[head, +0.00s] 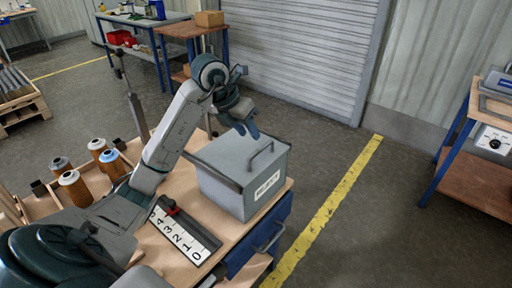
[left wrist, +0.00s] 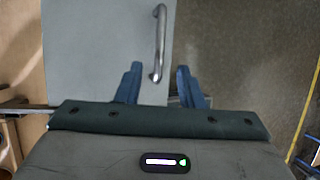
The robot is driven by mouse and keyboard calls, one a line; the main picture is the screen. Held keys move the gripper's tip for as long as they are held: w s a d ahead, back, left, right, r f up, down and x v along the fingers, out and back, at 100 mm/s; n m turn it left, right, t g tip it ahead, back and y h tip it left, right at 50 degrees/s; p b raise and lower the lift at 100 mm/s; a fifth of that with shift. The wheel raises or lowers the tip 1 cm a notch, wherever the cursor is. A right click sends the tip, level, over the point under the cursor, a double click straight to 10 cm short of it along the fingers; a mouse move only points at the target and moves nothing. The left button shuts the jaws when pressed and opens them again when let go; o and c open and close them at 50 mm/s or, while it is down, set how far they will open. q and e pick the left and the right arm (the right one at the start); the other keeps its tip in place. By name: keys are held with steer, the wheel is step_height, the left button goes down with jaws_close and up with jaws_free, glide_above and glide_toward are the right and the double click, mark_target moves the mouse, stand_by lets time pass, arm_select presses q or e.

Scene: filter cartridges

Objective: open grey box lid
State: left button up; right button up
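The grey box (head: 228,196) stands on the wooden bench top, with a label on its front. Its flat lid (head: 225,153) is shut and has a bar handle (head: 261,155) on top. My left gripper (head: 246,131) is over the lid's far side, close to the handle. In the left wrist view, the open blue fingers (left wrist: 158,88) are apart with nothing between their tips. The handle (left wrist: 160,42) lies just beyond them, its near end around the gap, over the pale lid (left wrist: 90,45). I cannot tell whether a finger touches the lid. My right gripper is not in view.
A number strip (head: 184,236) lies on the bench left of the box. Several filter cartridges (head: 75,188) stand in a wooden tray further left. A blue drawer (head: 262,240) is under the bench top. A side table (head: 480,165) stands at the right, beyond open floor.

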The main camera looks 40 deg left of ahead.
arm_select(q)
steer(key=p+x, duration=0.1)
steer(key=x, duration=0.6)
steer(key=shift+r, duration=0.1)
jaws_close()
